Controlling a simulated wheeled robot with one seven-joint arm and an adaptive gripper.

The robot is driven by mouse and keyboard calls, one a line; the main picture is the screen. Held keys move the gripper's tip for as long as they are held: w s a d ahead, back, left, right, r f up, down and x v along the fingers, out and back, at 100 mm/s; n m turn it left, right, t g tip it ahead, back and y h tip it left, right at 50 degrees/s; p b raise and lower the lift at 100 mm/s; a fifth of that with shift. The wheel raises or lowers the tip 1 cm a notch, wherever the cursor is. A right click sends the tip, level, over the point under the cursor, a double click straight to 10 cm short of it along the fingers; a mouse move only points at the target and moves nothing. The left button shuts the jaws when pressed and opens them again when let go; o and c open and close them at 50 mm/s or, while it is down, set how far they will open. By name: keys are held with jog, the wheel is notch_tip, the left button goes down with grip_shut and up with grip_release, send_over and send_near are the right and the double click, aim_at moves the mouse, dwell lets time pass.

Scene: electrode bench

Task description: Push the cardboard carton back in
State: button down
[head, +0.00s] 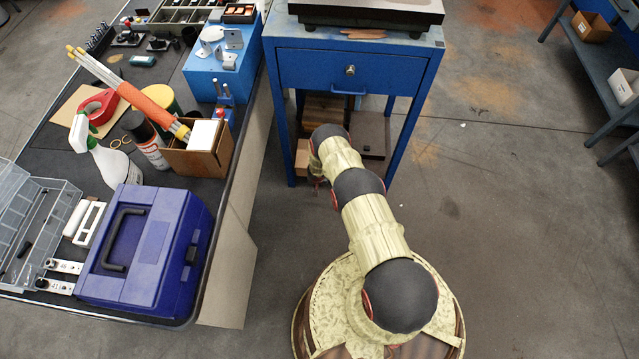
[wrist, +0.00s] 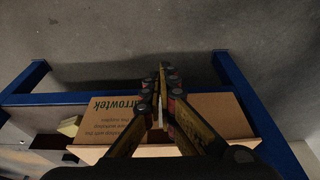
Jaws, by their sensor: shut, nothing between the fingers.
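The cardboard carton (wrist: 103,113) fills the lower middle of the wrist view, with printed lettering on its brown face. It sits between two blue frame legs. My gripper (wrist: 166,70) is shut and empty. Its fingers cross in front of the carton, and their tips show past its upper edge against grey floor. I cannot tell whether they touch it. In the head view, a small light-brown patch, probably the carton (head: 302,157), shows beside the left front leg of the blue stand (head: 350,70). My arm hides most of it, and the gripper is hardly visible there.
A dark brown box (head: 374,132) sits low in the stand, right of my arm. The stand's drawer (head: 350,71) is shut. A crowded workbench with a blue toolbox (head: 145,250) stands at left. Grey shelving (head: 600,80) stands at far right. The floor between is clear.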

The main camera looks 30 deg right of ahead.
jog(key=w+b, duration=0.1)
jog(key=d+b, duration=0.1)
jog(key=b, duration=0.1)
jog(key=shift+w+d+f, duration=0.15)
jog(key=shift+w+d, duration=0.05)
jog(key=shift+w, duration=0.2)
jog(key=shift+w, duration=0.1)
jog(key=shift+r, duration=0.2)
